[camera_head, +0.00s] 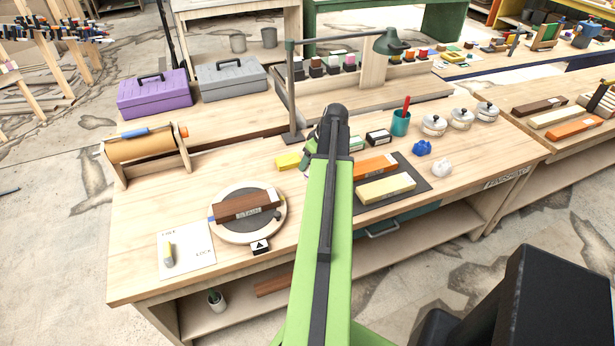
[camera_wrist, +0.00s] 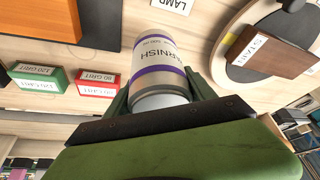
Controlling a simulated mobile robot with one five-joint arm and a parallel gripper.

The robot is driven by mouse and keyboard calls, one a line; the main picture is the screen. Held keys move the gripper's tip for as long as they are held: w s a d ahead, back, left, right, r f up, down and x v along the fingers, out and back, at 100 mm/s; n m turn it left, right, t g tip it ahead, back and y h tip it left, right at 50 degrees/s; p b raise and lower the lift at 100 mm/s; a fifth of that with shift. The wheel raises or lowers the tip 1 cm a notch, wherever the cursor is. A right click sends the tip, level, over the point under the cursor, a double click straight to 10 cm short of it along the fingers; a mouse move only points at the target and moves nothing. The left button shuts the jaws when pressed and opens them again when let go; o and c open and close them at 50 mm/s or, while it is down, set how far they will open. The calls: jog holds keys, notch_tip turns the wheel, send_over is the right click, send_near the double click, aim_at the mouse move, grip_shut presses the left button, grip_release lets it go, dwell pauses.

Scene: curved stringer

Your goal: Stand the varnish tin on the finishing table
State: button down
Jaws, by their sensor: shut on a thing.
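The varnish tin (camera_wrist: 157,62) is white with purple bands and the word VARNISH, which reads upside down in the wrist view. My gripper (camera_wrist: 160,92) is shut on it, one finger on each side. Pale wood tabletop lies beyond the tin; I cannot tell whether the tin touches it. In the head view my arm hides the tin and most of my gripper. The large wooden table (camera_head: 137,278) in front of me has a label on its right front edge that is hard to read; I take it for the finishing table.
A turntable (camera_head: 229,232) bears a brown STAIN block (camera_head: 246,206). A dark mat (camera_head: 417,172) bears orange and pale blocks. Grit boxes (camera_head: 377,137), a teal cup (camera_head: 401,123), a lamp (camera_head: 391,43) and a roll stand (camera_head: 142,150) stand around. The front left corner is bare.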

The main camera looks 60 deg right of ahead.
aim_at(307, 169)
jog(key=shift+w+d+f, duration=0.1)
jog(key=shift+w+f, duration=0.2)
jog(key=shift+w, duration=0.25)
jog(key=shift+w+d+f, duration=0.1)
jog(key=shift+w+f, duration=0.2)
jog(key=shift+w, duration=0.2)
notch_tip(307, 169, down, 4)
jog(key=b, duration=0.4)
jog(key=shift+f+b, duration=0.15)
jog(key=shift+b, duration=0.2)
jog(key=shift+s+r, duration=0.1)
jog(key=shift+r, duration=0.1)
jog(key=c, duration=0.8)
grip_release()
jog(key=shift+f, duration=0.25)
jog(key=o, duration=0.5)
jog(key=shift+r, duration=0.1)
jog(key=shift+r, duration=0.1)
jog(key=shift+r+p, duration=0.25)
jog(key=shift+p, duration=0.15)
jog(key=p+v, duration=1.1)
jog(key=v, duration=0.1)
jog(key=shift+a, duration=0.1)
jog(key=shift+f, duration=0.15)
